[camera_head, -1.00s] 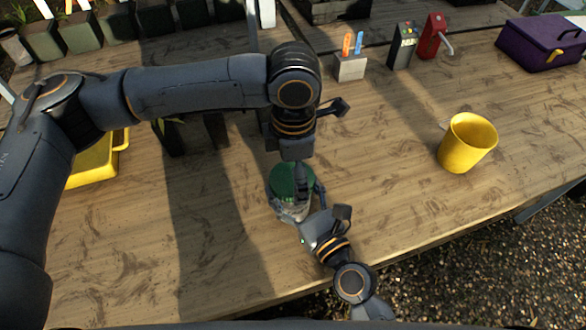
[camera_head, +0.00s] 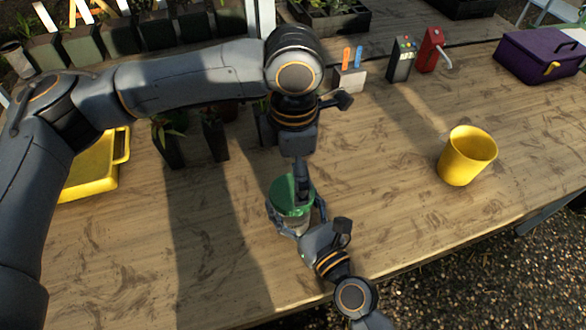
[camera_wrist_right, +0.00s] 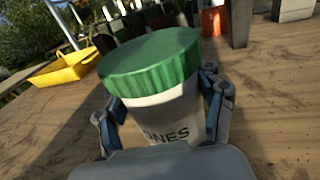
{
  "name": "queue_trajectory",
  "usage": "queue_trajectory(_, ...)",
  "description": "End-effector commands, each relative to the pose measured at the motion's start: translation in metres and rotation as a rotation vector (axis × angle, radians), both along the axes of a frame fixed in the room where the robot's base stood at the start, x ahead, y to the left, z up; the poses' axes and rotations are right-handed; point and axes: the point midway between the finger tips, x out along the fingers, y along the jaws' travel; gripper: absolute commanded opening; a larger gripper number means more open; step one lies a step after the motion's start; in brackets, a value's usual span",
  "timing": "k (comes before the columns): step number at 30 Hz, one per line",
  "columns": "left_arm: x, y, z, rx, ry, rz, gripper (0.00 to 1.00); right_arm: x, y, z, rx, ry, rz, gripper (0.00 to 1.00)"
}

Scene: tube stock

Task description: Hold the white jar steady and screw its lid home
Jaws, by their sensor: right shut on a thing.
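The white jar (camera_wrist_right: 158,120) stands upright on the wooden table with black lettering on its side. Its ribbed green lid (camera_head: 286,196) sits on its mouth; it also shows in the right wrist view (camera_wrist_right: 150,58). I cannot tell how tightly it is screwed. My right gripper (camera_head: 298,216) is shut around the jar's body below the lid, one finger on each side in the wrist view (camera_wrist_right: 160,108). My left gripper (camera_head: 301,184) points down over the lid. No finger of it shows at the lid in the wrist view, and its opening is hard to make out.
A yellow tray (camera_head: 92,180) and dark plant pots (camera_head: 168,148) are at left. A purple box (camera_head: 535,58), a red device (camera_head: 429,50) and a dark meter (camera_head: 401,62) are behind. The table between jar and mug is clear.

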Motion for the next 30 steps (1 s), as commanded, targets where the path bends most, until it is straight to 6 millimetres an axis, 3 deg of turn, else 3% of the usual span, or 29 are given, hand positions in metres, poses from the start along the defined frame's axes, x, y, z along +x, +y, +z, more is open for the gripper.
queue_trajectory(5, 0.000, 0.000, 0.001, 0.000, -0.001, 0.118, 0.99, 0.000, 0.000, 0.000, 0.000, 0.000, 0.000, 0.00)
queue_trajectory(8, 0.000, 0.000, 0.002, -0.001, -0.001, 0.274, 0.99, 0.000, 0.000, 0.000, 0.000, 0.000, 0.000, 0.00)
queue_trajectory(30, 0.000, 0.001, 0.011, -0.005, -0.006, 1.762, 0.99, 0.000, 0.000, 0.000, 0.001, -0.001, 0.000, 0.00)
